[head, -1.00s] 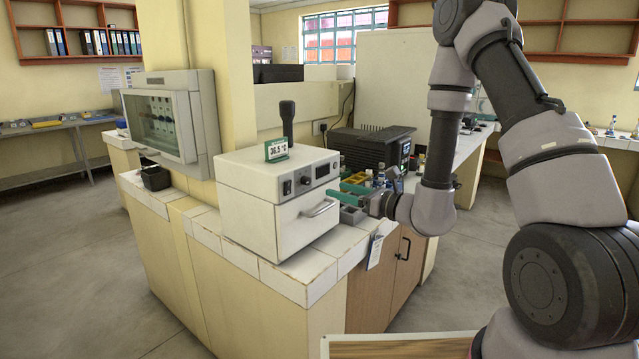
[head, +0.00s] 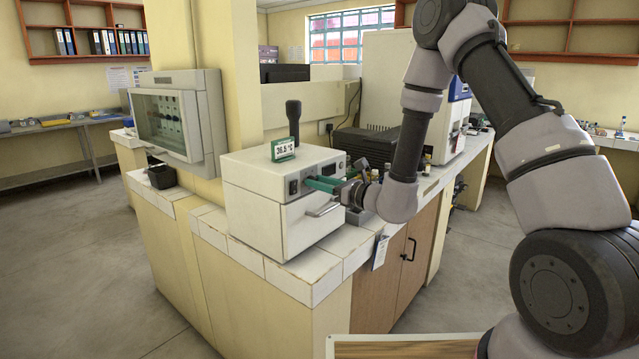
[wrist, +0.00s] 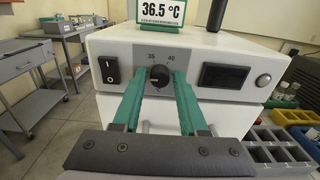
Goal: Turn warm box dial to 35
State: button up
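The warm box (head: 262,205) is a white box on the tiled counter. Its round black dial (wrist: 159,75) sits on the front panel in the wrist view, below the printed marks 35 and 40. The pointer is too small to read surely. The green-framed display (head: 284,149) on top reads 36.5 °C; it also shows in the wrist view (wrist: 160,12). My gripper (wrist: 160,77) has green fingers, one on each side of the dial, with the tips at the panel. A narrow gap seems to show beside the dial. In the head view my gripper (head: 325,184) hides the dial.
A black rocker switch (wrist: 109,69) is left of the dial; a dark panel window (wrist: 224,76) and a round button (wrist: 263,80) are right. The drawer handle (head: 323,209) is below. Grey compartment trays (wrist: 275,150) stand right of the box.

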grip_shut()
jog(key=shift+m, duration=0.3)
jog(key=m, duration=0.5)
jog(key=shift+d, duration=0.1)
jog(key=m, duration=0.6)
jog(key=shift+w+f, duration=0.1)
dwell(0.4)
jog(key=o, duration=0.5)
grip_release()
